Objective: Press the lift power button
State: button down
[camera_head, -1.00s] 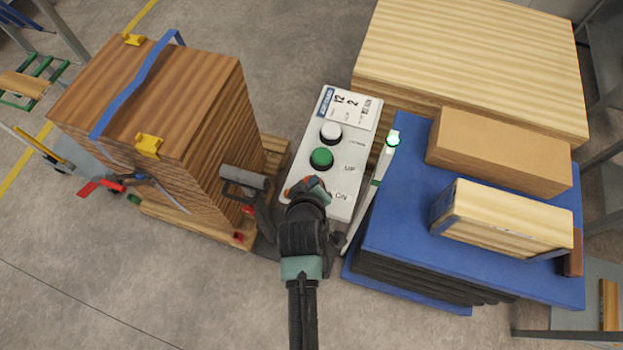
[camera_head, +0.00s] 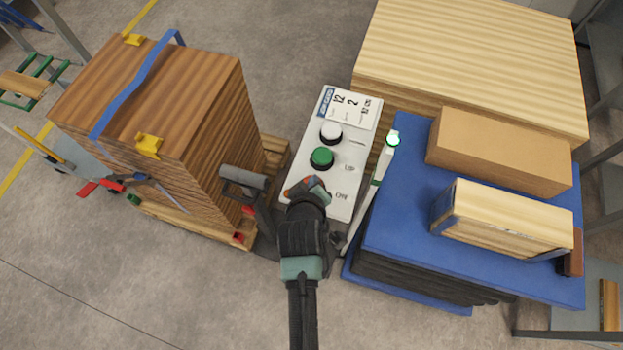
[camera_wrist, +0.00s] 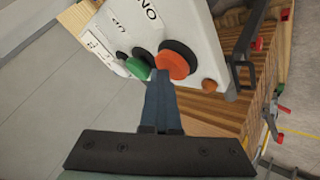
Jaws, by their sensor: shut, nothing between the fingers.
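The white control panel (camera_head: 349,155) stands mid-view in the head view, with a white button (camera_head: 331,133), a green button (camera_head: 322,158) marked UP and an ON label (camera_head: 341,196) at its near end. In the wrist view an orange button (camera_wrist: 177,63) with a dark collar sits beside the ON label (camera_wrist: 140,12). My gripper (camera_wrist: 159,76) is shut and empty, its fingertips at the orange button's edge, between it and the green button (camera_wrist: 134,67). I cannot tell whether they touch. In the head view my gripper (camera_head: 308,186) partly hides the orange button.
A strapped wood stack (camera_head: 160,100) on a pallet stands left of the panel, with a dark grey handle (camera_head: 243,179) close by. A blue-topped stack (camera_head: 400,225) with boxes stands right, with a green-lit post (camera_head: 393,140) at its edge. Floor is clear in the near left.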

jog(key=shift+s+f, duration=0.3)
jog(key=shift+f, duration=0.3)
dwell(0.4)
jog(key=r+p, duration=0.6)
jog(key=shift+w+r, duration=0.2)
jog(key=shift+r, duration=0.15)
jog(key=shift+w, duration=0.15)
